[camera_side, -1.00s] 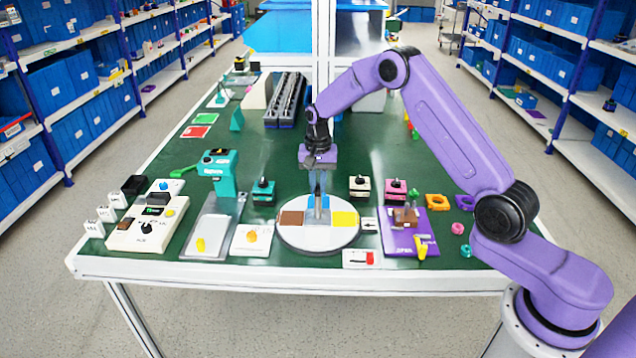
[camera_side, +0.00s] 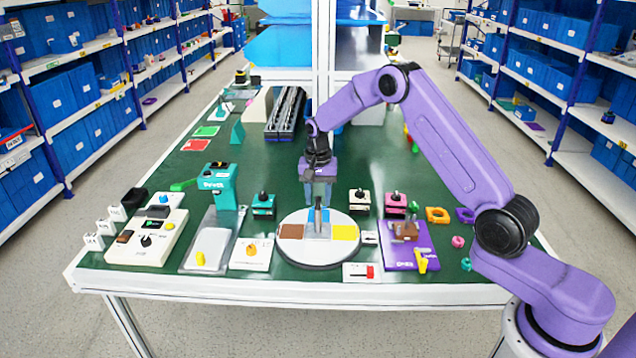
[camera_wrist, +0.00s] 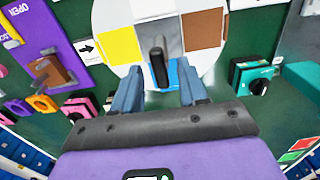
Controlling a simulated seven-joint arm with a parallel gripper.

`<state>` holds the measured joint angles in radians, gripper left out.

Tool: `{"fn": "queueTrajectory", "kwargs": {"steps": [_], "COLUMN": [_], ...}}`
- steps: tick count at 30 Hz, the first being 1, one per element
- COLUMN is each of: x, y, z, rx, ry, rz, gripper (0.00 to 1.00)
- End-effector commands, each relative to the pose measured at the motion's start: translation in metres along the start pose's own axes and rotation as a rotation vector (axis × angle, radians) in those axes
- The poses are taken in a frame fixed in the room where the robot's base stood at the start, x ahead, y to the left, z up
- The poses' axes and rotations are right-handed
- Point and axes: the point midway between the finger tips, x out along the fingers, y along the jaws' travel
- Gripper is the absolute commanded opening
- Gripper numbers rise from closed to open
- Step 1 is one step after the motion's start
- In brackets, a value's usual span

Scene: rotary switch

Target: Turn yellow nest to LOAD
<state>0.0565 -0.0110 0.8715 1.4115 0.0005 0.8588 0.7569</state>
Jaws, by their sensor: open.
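The round turntable (camera_side: 318,258) lies on the green table, with brown, blue, white and yellow areas. Its yellow nest (camera_side: 345,232) is on the right in the side view and on the left in the wrist view (camera_wrist: 119,47). A dark upright handle (camera_wrist: 158,65) stands near the turntable's middle. A white tag with a black arrow (camera_wrist: 88,49) sits beside the yellow side; no LOAD lettering is readable. My gripper (camera_wrist: 158,95) is open, with one finger to each side of the handle in the wrist view. I cannot tell whether the fingertips reach down to it.
A purple fixture with a brown block (camera_side: 404,231) stands right of the turntable. A white plate with a yellow knob (camera_side: 251,250) is to its left. A small panel with a red slider (camera_side: 362,272) lies in front. Teal (camera_side: 263,204) and pink (camera_side: 396,203) knob boxes stand behind.

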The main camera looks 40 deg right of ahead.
Motion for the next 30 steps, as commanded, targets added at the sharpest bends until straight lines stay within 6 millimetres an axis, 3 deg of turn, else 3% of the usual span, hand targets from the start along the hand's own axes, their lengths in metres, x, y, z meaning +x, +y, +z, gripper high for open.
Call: {"fn": "queueTrajectory", "kwargs": {"steps": [5,21,30], "x": [-0.021,-0.132,-0.169], "y": [-0.001,-0.001,0.000], "z": [-0.001,-0.001,0.000], "rx": [-0.001,0.001,0.001], "ry": [0.003,0.005,0.002], "rz": [-0.003,-0.005,-0.002], "gripper": [0.43,0.43,0.43]}}
